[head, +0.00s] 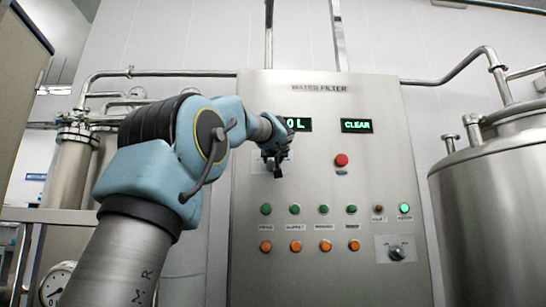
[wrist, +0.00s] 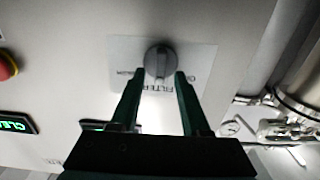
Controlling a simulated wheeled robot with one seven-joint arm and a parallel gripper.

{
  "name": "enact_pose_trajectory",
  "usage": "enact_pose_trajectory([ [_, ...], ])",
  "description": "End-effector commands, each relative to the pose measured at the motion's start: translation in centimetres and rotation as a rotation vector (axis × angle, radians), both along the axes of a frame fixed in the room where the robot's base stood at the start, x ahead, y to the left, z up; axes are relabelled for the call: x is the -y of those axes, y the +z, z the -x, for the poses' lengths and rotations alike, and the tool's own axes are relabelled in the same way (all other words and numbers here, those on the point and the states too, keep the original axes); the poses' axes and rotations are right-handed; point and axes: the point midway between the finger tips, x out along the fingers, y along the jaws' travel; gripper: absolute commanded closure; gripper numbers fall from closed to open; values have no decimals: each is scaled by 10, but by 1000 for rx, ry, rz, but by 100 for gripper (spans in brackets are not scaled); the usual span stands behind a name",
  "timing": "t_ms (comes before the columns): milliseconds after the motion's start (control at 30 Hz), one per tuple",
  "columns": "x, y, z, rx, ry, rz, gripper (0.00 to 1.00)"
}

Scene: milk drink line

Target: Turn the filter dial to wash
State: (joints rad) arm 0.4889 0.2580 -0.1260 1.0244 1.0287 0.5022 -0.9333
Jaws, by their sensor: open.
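The filter dial (wrist: 159,62) is a round grey knob on a pale plate (wrist: 203,58) lettered FILTER, which appears upside down in the wrist view. My gripper (wrist: 160,75) is open, one dark green finger on each side of the knob's lower part in that view. The fingers look close to the knob, but I cannot tell whether they touch it. In the head view my gripper (head: 272,165) is at the panel's upper left and hides the dial. The dial's pointer position and the wash mark are not readable.
The steel water filter panel (head: 330,180) carries a red button (head: 341,160), a green CLEAR display (head: 357,126), rows of green and orange buttons, and another dial (head: 396,253) at lower right. A steel tank (head: 490,205) stands right. Pipes and a filter housing (head: 72,165) are left.

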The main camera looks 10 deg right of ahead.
Motion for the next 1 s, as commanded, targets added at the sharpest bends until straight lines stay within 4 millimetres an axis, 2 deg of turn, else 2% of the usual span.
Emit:
enact_pose_trajectory([
  [333,1,0,-3,1,0,0,55],
  [733,1,0,-3,0,0,0,100],
  [1000,1,0,-3,0,0,0,100],
])
